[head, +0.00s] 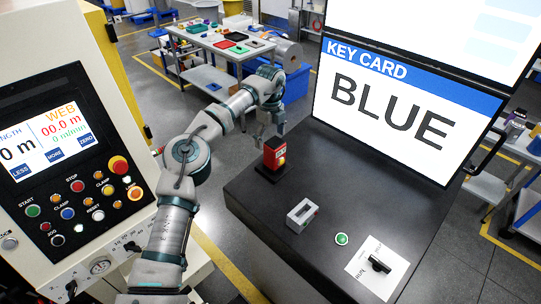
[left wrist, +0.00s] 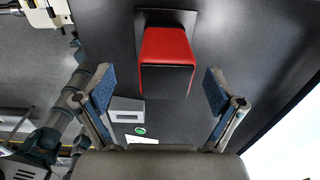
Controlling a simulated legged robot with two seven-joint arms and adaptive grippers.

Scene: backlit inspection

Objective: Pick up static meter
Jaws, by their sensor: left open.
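The static meter appears to be the red box-shaped device (head: 274,155) on a dark base near the left edge of the black console top. In the left wrist view the red device (left wrist: 168,58) is at upper middle, on a dark square base. My left gripper (head: 271,130) is just above and behind it in the head view. In the left wrist view my left gripper (left wrist: 158,78) has its two blue-padded fingers wide apart, one to each side of the red device, with nothing held. Gaps show between fingers and device. My right gripper is not in view.
The black console top (head: 260,205) also holds a grey block (head: 302,214), a green button (head: 341,239) and a rotary switch (head: 378,264). A large screen (head: 390,110) reading "KEY CARD BLUE" stands behind. A control panel (head: 70,160) is at left.

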